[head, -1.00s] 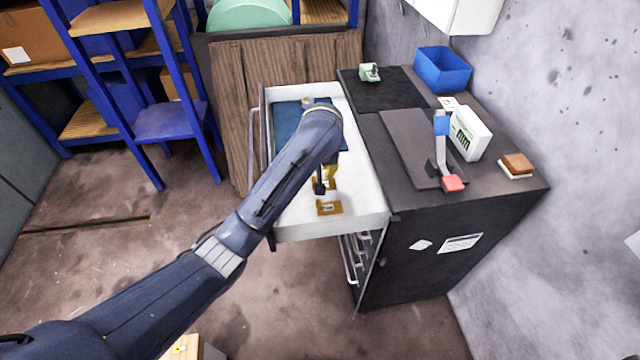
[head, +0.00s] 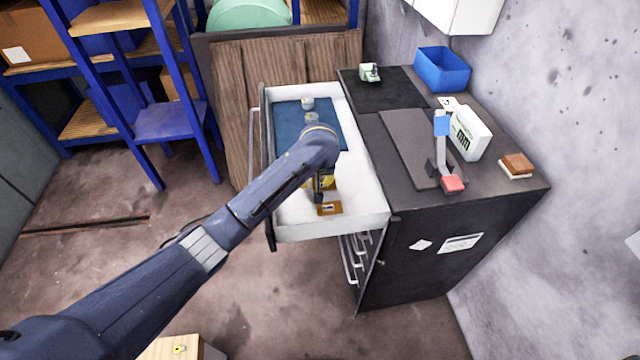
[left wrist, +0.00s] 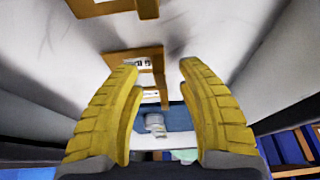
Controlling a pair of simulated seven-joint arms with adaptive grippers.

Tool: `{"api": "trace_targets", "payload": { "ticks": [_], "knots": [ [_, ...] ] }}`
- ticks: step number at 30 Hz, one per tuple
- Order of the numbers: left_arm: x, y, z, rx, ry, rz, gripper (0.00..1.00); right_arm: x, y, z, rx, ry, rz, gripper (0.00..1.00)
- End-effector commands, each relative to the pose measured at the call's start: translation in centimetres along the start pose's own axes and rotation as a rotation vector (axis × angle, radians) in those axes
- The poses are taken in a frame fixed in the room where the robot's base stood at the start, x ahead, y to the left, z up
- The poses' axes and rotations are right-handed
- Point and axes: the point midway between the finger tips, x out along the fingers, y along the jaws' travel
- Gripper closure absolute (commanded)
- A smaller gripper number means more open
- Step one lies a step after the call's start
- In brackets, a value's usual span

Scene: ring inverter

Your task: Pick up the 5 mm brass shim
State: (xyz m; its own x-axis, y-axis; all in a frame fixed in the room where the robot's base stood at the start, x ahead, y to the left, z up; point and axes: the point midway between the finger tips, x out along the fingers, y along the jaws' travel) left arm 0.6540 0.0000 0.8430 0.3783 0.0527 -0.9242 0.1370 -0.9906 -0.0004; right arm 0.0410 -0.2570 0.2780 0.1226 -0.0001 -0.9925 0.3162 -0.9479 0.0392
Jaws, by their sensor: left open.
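Several flat brass-coloured shims with white labels lie in the open white drawer (head: 360,190). The front shim (head: 329,208) is clear in the head view; others behind it are partly hidden by my arm. My left gripper (head: 322,186) points down over the shims. In the left wrist view, its yellow fingers (left wrist: 158,68) are apart with nothing between them. One shim (left wrist: 150,53) shows beyond the gap between the fingertips, and another shim (left wrist: 100,6) is cut off at the top edge. I cannot read the label thicknesses. My right gripper is not in view.
A blue mat (head: 288,122) with a small pale cylinder (head: 307,103) lies at the drawer's back. The drawer walls surround the shims. The black cabinet top (head: 400,120) at right holds a blue bin (head: 442,70), a white box (head: 470,133) and a red-tipped stand (head: 452,183).

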Motion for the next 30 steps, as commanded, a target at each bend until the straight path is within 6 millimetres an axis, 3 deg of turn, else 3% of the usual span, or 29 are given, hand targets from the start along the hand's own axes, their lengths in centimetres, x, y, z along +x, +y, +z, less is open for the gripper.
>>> {"api": "trace_targets", "payload": {
  "ticks": [14, 24, 30],
  "knots": [
    [1.12, -0.03, -0.01, 0.001, 0.001, 0.000, 0.59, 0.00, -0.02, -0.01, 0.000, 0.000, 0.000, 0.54],
    [1.10, -0.01, 0.00, 0.001, 0.001, 0.001, 0.99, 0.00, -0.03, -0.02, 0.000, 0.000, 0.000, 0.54],
    [1.10, -0.01, 0.01, 0.000, 0.001, 0.001, 1.00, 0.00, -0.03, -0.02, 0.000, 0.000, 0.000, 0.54]
  ]
}}
